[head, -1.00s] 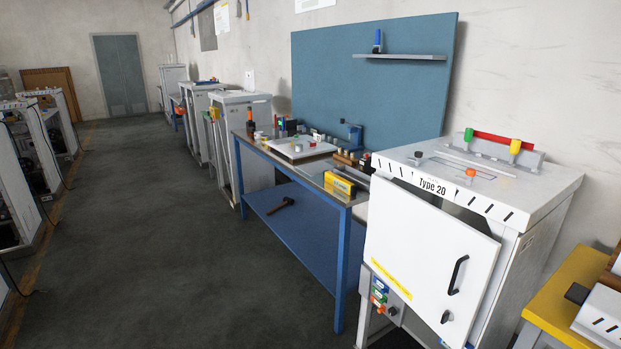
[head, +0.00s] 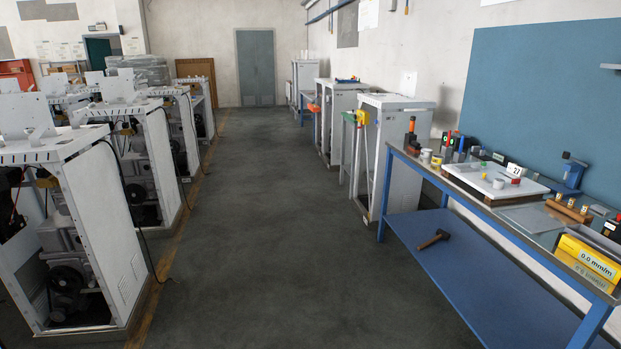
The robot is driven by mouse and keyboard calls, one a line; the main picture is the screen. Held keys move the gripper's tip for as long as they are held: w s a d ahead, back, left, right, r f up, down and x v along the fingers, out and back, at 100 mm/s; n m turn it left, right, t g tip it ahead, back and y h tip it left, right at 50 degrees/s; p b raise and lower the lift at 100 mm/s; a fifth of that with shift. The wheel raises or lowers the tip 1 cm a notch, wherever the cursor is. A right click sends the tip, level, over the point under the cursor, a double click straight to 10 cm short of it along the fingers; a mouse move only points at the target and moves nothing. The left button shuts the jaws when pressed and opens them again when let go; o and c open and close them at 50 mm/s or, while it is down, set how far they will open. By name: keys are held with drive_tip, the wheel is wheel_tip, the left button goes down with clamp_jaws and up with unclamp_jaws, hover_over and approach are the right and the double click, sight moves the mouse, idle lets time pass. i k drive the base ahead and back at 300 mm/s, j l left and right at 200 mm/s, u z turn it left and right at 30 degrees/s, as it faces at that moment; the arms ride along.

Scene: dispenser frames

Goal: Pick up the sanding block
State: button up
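I cannot pick out a sanding block for certain in the head view. The blue workbench (head: 398,152) at the right carries many small items, too small to tell apart clearly. A brown wooden block (head: 568,210) with small brass-coloured pieces on it lies near the white board. A dark hammer (head: 434,239) with a brown handle lies on the bench's lower blue shelf (head: 480,290). My gripper is not in view.
A white board (head: 495,183) and a yellow level-like box (head: 590,258) lie on the bench. White machines (head: 122,225) line the left, with cables on the floor. White cabinets (head: 385,140) stand beyond the bench. The grey aisle (head: 270,250) between is clear.

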sight(415, 146)
drive_tip(key=i, duration=1.75)
drive_tip(key=i+z, duration=0.25)
drive_tip(key=i, duration=0.2)
drive_tip(key=i+j+z, duration=0.25)
drive_tip(key=i, duration=0.2)
drive_tip(key=i+j+z, duration=0.25)
drive_tip(key=i, duration=0.2)
drive_tip(key=i+j+z, duration=0.25)
drive_tip(key=i, duration=0.15)
